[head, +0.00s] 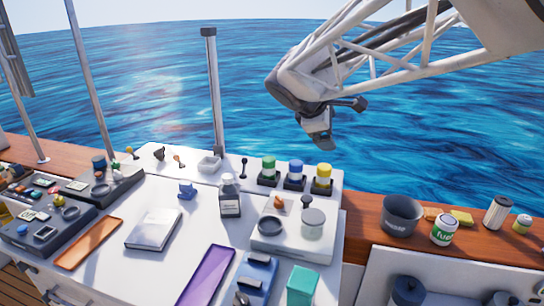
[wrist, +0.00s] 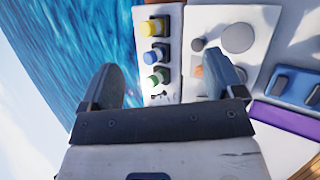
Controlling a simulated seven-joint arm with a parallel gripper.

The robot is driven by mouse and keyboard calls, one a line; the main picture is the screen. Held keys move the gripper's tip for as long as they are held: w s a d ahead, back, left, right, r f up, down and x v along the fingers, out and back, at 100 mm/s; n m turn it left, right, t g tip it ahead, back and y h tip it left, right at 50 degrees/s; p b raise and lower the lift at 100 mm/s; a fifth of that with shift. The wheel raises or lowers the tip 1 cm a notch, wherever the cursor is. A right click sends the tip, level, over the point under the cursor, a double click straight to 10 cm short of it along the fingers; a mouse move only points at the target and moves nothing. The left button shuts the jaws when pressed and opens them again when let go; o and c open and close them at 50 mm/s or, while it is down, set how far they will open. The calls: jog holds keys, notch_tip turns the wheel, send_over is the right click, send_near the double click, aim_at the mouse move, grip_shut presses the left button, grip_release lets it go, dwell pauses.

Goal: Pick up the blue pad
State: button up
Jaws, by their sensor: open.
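A flat blue pad-like piece (head: 256,278) with dark raised blocks on it lies at the front of the white hatch top. It also shows at the right of the wrist view (wrist: 297,86). A small blue object (head: 186,190) sits further back left; I cannot tell which of these is the blue pad. My gripper (head: 320,138) hangs high in front of the water, beyond the hatch top, well away from both. In the wrist view my gripper (wrist: 165,78) has its two fingers wide apart with nothing held between them.
Near the blue piece are a purple tray (head: 206,277), a teal block (head: 301,286) and a white unit (head: 290,240) with round lids. Capped knobs (head: 296,172), a bottle (head: 230,198) and an upright post (head: 213,90) stand behind. A grey cup (head: 400,216) stands on the wooden ledge.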

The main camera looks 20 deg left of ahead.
jog(key=w+a+n+t, duration=0.2)
jog(key=w+a+n, duration=0.2)
jog(key=a, duration=0.7)
jog(key=n+t+y, duration=0.4)
jog(key=n, duration=1)
send_over(184, 186)
jog(key=s, duration=0.5)
notch_tip(184, 186, down, 7)
jog(key=shift+t+y, duration=0.3)
notch_tip(184, 186, down, 23)
jog(key=shift+w+r, duration=0.1)
jog(key=shift+w, duration=0.05)
jog(key=shift+f, duration=0.45)
jog(key=shift+w, duration=0.1)
jog(key=shift+x, duration=1.2)
